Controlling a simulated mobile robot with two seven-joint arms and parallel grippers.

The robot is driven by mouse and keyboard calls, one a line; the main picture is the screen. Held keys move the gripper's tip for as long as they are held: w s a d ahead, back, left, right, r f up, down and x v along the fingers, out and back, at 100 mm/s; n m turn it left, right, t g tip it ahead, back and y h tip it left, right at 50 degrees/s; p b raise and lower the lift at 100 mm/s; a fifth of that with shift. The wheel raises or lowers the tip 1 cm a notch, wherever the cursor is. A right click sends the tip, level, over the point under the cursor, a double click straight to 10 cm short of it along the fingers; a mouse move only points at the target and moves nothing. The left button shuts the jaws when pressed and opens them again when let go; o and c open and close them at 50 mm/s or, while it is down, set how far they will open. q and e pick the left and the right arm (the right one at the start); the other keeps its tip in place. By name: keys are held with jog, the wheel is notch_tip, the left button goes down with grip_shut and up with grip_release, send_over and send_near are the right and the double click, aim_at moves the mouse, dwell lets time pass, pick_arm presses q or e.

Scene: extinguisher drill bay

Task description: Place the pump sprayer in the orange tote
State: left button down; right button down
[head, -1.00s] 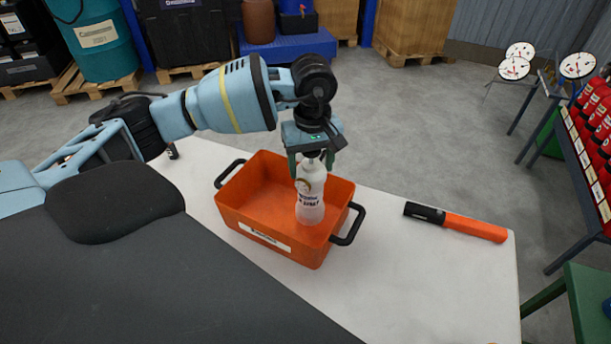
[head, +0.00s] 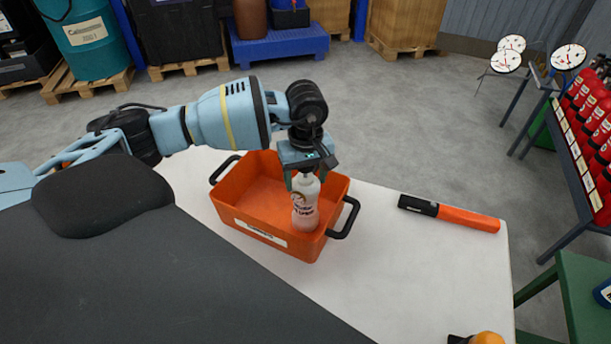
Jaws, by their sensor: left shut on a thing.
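The pump sprayer (head: 305,203) is a translucent white bottle with a printed label. It stands upright inside the right part of the orange tote (head: 262,222), with its lower part within the walls. I cannot tell whether its base touches the tote floor. The tote has black handles at both ends and sits on the white table. My left gripper (head: 306,178) points down from above and is shut on the top of the sprayer, hiding its pump head. My right gripper is not in view.
An orange and black flashlight-like tool (head: 450,213) lies on the white table (head: 400,265) to the right of the tote. An orange rounded thing (head: 487,338) shows at the bottom edge. A green stand (head: 580,285) is at the right. The table between is clear.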

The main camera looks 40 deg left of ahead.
pick_arm(q)
jog(key=shift+c, duration=1.8)
grip_release()
notch_tip(320, 180, up, 12)
jog(key=shift+r+b, duration=0.1)
jog(key=shift+b, duration=0.3)
